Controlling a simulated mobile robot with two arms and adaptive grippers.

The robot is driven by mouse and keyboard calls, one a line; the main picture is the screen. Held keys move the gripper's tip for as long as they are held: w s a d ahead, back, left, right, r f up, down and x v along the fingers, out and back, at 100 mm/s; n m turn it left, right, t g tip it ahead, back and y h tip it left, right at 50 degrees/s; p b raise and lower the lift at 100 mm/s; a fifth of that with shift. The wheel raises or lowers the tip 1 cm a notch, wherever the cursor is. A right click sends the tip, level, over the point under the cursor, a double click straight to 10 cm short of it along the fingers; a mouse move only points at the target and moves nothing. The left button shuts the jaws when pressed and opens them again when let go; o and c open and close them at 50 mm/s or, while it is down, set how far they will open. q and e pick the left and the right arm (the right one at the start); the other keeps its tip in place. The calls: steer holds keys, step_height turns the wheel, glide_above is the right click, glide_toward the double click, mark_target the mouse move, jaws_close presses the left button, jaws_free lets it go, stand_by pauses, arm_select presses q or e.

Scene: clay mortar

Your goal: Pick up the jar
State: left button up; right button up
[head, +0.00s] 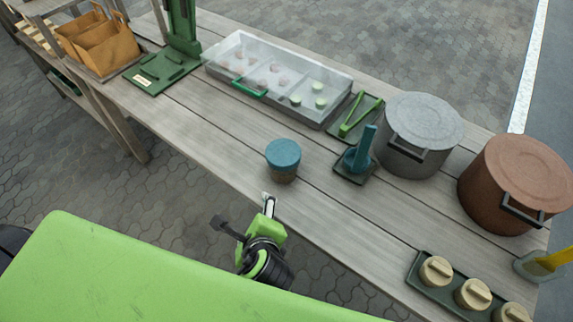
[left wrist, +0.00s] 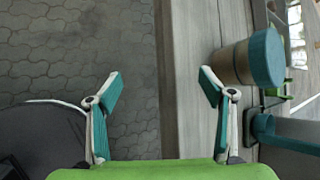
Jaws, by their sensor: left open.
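The jar (head: 283,161) has a blue lid and a tan lower body. It stands upright near the front edge of the wooden table. My left gripper (head: 268,203) is in front of the jar at the table's front edge, apart from it in the head view. In the left wrist view the left gripper (left wrist: 161,88) is open with nothing between its fingers. There the jar (left wrist: 248,60) is to the right, beyond the right-hand finger and outside the gap. My right gripper is not in view.
A blue mortar with pestle (head: 358,159) stands right of the jar, near a grey pot (head: 421,133) and a brown pot (head: 517,183). A clear-lidded case (head: 275,80) lies behind. A tray of round-lidded jars (head: 431,289) is at front right. The table left of the jar is clear.

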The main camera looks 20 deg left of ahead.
arm_select(q)
steer(key=w+d+r+m+t, duration=0.1)
steer(key=d+r+m, duration=0.1)
steer(key=m, duration=0.1)
steer(key=w+d+r+m+t, duration=0.1)
steer(key=d+r+m, duration=0.1)
steer(key=m, duration=0.2)
steer(key=w+d+r+m+t, duration=0.2)
steer(key=d+r+m, duration=0.1)
steer(key=shift+m+y, duration=0.3)
steer(key=shift+y, duration=0.1)
steer(key=shift+w+d+r+m+t, duration=0.2)
steer(key=shift+w+r+m+t, duration=0.05)
steer(key=shift+r+m+t, duration=0.05)
steer(key=x, duration=1.3)
steer(key=shift+w+f, duration=0.2)
steer(key=shift+f, duration=0.05)
steer(key=shift+r, duration=0.1)
steer(key=c, duration=1.4)
